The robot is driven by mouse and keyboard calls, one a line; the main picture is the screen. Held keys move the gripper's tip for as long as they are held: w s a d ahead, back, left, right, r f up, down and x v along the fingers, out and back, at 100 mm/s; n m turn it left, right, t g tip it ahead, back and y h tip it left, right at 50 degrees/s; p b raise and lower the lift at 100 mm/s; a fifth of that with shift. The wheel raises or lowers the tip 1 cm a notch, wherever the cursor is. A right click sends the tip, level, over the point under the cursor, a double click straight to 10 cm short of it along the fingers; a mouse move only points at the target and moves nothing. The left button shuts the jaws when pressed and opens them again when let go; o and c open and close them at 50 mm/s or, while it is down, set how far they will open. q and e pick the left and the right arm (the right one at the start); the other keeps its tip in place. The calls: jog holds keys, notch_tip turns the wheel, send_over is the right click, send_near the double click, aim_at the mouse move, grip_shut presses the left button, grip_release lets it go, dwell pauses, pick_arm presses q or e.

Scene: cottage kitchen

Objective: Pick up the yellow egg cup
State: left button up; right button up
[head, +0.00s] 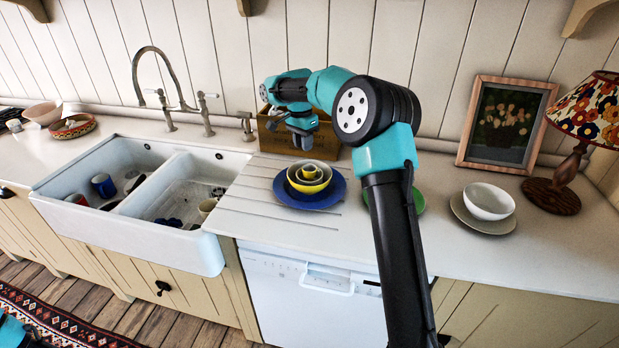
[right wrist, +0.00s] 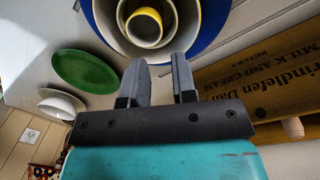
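The yellow egg cup (head: 310,170) stands in the innermost of several nested bowls (head: 294,184) on a blue plate (head: 325,201). In the right wrist view the egg cup (right wrist: 144,24) shows at the top, with bowl rims around it and the blue plate (right wrist: 209,30) beyond. My right gripper (head: 300,139) is just behind and above the stack in the head view, apart from the cup. In the right wrist view its two fingers (right wrist: 159,73) stand apart with nothing between them. A bit of my left arm shows at the bottom left corner of the head view; its gripper is out of sight.
A wooden crate (head: 327,141) stands against the wall behind the stack. A green plate (right wrist: 85,71) lies partly behind my arm. A white bowl (head: 489,201) on a saucer, a lamp (head: 590,110) and a framed picture (head: 506,122) are to the right. The sink (head: 131,207) is left.

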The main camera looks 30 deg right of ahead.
aim_at(310, 176)
jog(key=shift+s+f, duration=0.1)
jog(key=shift+f, duration=0.8)
jog(key=shift+s+f, duration=0.2)
jog(key=shift+f, duration=1.1)
jog(key=shift+s+f, duration=0.2)
jog(key=shift+f, duration=1.1)
grip_shut()
